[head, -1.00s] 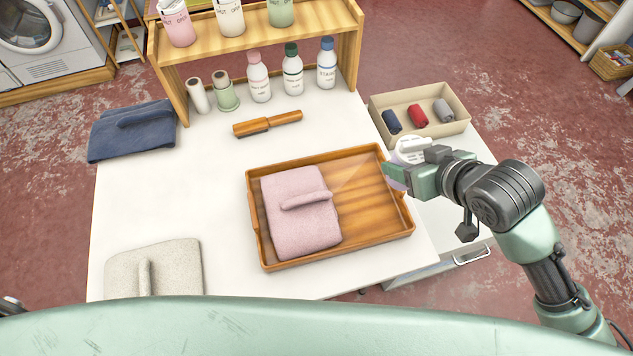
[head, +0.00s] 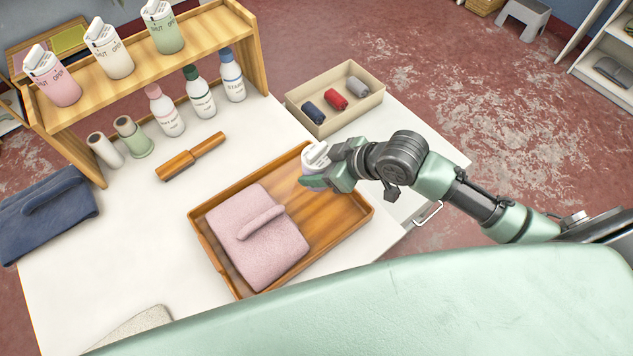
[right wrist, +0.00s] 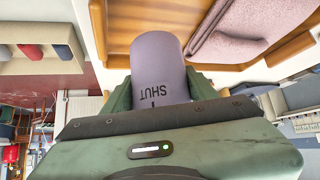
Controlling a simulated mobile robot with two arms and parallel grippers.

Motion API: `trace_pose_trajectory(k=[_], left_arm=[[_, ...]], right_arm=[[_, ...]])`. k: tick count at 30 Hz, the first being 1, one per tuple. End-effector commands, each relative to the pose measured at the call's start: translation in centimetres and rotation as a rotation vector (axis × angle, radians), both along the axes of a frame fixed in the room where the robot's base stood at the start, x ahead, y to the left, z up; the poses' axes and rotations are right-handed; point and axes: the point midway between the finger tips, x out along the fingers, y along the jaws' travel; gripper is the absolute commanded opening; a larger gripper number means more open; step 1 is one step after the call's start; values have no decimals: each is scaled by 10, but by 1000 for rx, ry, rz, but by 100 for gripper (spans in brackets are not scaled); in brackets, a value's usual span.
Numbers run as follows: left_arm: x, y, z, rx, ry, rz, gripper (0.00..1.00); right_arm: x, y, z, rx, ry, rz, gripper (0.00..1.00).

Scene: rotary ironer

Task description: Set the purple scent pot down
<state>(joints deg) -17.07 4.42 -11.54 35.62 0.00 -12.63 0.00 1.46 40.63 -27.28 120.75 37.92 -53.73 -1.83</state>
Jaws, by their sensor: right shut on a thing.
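My right gripper (head: 322,178) is shut on the purple scent pot (head: 312,183), which has a white cap. In the head view they are at the far right corner of the wooden tray (head: 352,222). I cannot tell the gap beneath the pot. In the right wrist view the pot (right wrist: 160,62) is between the fingers, with the word SHUT upside down on it. The fingers hide part of it. My left gripper is not in view.
A folded pink towel (head: 250,232) lies in the tray's left part; its right part is bare. A beige box (head: 322,118) with rolled cloths stands behind. A brush (head: 190,157), bottles and a wooden shelf (head: 150,55) with similar pots are to the left.

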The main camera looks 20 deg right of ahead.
Motion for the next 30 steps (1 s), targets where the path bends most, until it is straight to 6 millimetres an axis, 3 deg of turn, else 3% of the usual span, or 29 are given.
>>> trace_pose_trajectory(k=[15,28,29,30], left_arm=[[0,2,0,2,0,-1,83],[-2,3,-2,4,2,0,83],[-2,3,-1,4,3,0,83],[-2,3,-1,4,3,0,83]], right_arm=[[0,0,-65,1,0,-1,16],[0,0,-73,0,-1,1,16],[0,0,-72,-1,0,1,66],[0,0,-72,-1,0,1,67]])
